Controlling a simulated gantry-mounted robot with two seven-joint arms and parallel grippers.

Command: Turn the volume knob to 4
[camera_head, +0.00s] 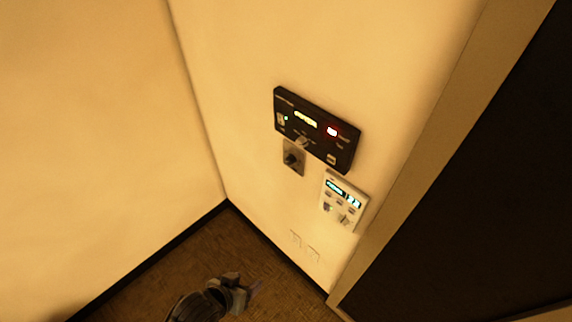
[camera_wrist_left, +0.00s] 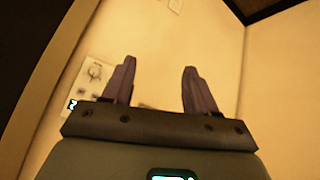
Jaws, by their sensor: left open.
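A small grey plate with a dark round knob (camera_head: 291,159) is on the wall just below a black panel (camera_head: 325,145). The black panel has a green light, a yellow display, a red display and a pale knob (camera_head: 301,142). I cannot read which knob is the volume one, or its setting. My left gripper (camera_head: 252,290) is low, near the floor in the head view, well apart from the panels. In the left wrist view its two fingers (camera_wrist_left: 158,68) are spread with nothing between them. My right gripper is in neither view.
A white panel (camera_head: 343,201) with cyan displays and small controls is right of the plate; a white panel also shows in the left wrist view (camera_wrist_left: 93,78). A dark door-like surface (camera_head: 480,190) stands at right. The left wall is bare.

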